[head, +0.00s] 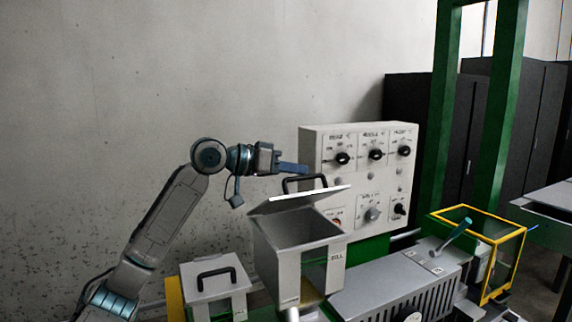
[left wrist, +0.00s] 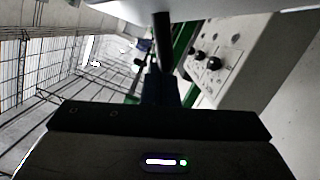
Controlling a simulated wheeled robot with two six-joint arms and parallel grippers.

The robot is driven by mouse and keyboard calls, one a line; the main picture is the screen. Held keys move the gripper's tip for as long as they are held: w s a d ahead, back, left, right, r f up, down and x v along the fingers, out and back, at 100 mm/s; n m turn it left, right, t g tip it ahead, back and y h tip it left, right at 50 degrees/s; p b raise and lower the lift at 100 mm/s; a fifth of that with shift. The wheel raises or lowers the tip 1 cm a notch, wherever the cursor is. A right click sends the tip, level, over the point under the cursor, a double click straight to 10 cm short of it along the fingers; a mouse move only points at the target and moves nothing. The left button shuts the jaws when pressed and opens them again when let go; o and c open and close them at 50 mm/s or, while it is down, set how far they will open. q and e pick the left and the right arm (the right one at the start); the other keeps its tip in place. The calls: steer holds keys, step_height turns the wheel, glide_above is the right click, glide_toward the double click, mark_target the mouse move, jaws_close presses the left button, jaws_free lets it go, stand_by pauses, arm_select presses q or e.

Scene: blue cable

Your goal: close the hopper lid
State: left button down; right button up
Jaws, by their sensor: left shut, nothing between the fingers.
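The grey hopper (head: 277,262) stands in the middle of the head view with its top partly uncovered. Its lid (head: 291,201) is raised and tilted above the opening, with a black handle (head: 305,178) on top. My left gripper (head: 300,168) is shut and empty. Its blue fingers reach rightward over the lid, close to the handle; whether they touch it, I cannot tell. In the left wrist view the fingers (left wrist: 166,92) meet a dark bar, and a pale surface fills the top edge. My right gripper is not in view.
A smaller grey box (head: 213,284) with a closed, handled lid stands to the left. A control panel (head: 358,165) with knobs rises behind the hopper. A grey slotted housing (head: 395,283) and a yellow-framed guard (head: 503,262) are at right. The wall side above is clear.

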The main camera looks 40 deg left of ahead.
arm_select(q)
steer(key=s+d+f+m+t+y+b, duration=0.1)
steer(key=s+d+f+m+b, duration=0.1)
steer(key=f, duration=0.7)
steer(key=d+m+b, duration=0.1)
steer(key=d+m, duration=0.1)
steer(key=d, duration=0.1)
steer(key=shift+s+d+m+y, duration=0.15)
steer(key=shift+s+m+y, duration=0.2)
steer(key=shift+m+y, duration=0.05)
